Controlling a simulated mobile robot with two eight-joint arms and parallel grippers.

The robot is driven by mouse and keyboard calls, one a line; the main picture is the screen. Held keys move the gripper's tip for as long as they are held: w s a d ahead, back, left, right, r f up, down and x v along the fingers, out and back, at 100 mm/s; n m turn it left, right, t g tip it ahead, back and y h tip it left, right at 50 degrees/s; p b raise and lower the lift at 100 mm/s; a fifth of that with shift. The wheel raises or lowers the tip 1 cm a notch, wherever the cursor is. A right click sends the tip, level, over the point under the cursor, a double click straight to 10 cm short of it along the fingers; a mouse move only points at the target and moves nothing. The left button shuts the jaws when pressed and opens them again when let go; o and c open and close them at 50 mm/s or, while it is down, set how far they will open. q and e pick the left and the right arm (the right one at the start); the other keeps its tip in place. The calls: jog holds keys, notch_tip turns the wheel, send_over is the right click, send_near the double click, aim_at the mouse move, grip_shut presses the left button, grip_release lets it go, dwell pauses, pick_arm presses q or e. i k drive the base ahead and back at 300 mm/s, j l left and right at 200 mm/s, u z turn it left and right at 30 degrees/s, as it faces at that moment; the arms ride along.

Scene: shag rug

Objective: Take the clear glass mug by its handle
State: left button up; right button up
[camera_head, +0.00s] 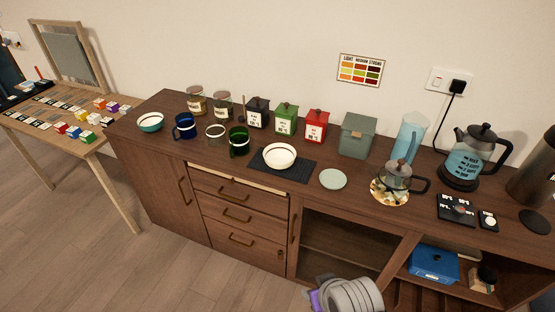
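The clear glass mug (215,134) stands upright on the dark wooden sideboard, between a blue mug (185,127) on its left and a green mug (238,143) on its right. It is small and see-through here, and I cannot make out which way its handle points. No gripper touches it. A grey, ribbed part of one of my arms shows at the bottom edge, right of centre, low in front of the sideboard and far from the mug. No gripper fingers show in this view.
Glass jars (222,105) and dark, green and red tins (286,119) stand behind the mugs. A white bowl (279,154) sits on a dark mat (299,170) to the right. A teal bowl (150,122) stands at the left end. A light wooden desk (94,142) is further left.

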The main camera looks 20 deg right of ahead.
aim_at(214, 127)
jog(key=i+j, duration=0.1)
jog(key=i, duration=0.3)
jog(key=i+j, duration=0.1)
jog(key=i, duration=0.3)
jog(key=i+j, duration=0.1)
jog(key=i, duration=0.35)
jog(key=z, duration=0.05)
